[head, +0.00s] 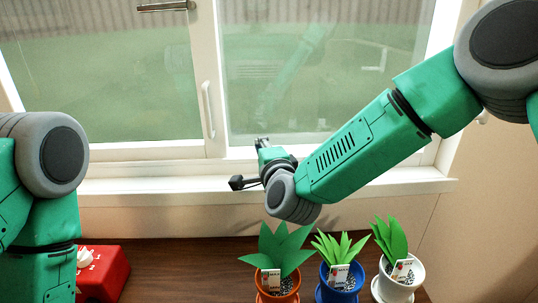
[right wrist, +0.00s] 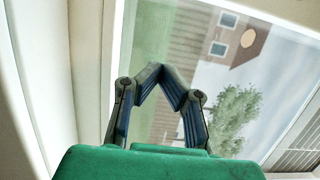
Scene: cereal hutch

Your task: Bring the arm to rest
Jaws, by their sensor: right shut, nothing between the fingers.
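My right arm (head: 350,145) reaches in from the upper right across the window. Its right gripper (head: 262,142) is small and partly hidden behind the wrist, in front of the lower window frame and above the sill. In the right wrist view the fingers of this gripper (right wrist: 161,70) come together at the tips, shut and empty, with the window glass behind them. My left arm (head: 45,190) shows at the left edge, hanging downward. Its gripper is out of view.
Plants in an orange pot (head: 278,289), a blue pot (head: 340,285) and a white pot (head: 398,280) stand on the brown wooden surface (head: 175,270) below my right arm. A red box (head: 103,272) sits beside my left arm. The white sill (head: 130,186) runs behind.

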